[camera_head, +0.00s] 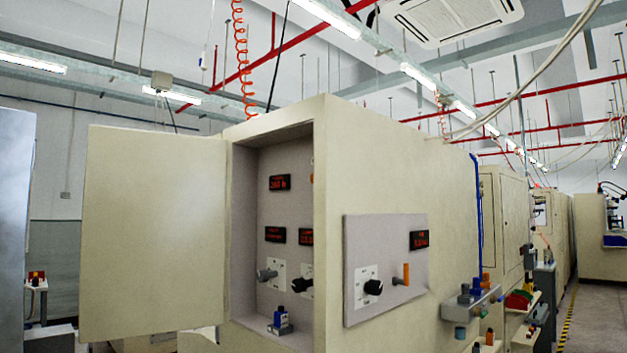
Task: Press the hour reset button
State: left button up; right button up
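A large beige cabinet (375,165) stands in the middle of the head view. Its door (153,230) is swung open to the left. Inside the opening is a recessed panel with three dark displays showing red characters: an upper display (280,183), a lower left display (275,234) and a lower right display (306,236). Below them are a grey knob (267,275) and a black knob (302,285). A small blue-topped device (281,320) sits at the bottom. I cannot tell which part is the hour reset button. Neither gripper is in view.
A grey panel (353,225) on the cabinet's outer side carries a red-lettered display (419,240), a black knob (373,287) and an orange handle (406,272). A shelf (473,305) with small parts juts out at right. An aisle (596,315) runs along the far right.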

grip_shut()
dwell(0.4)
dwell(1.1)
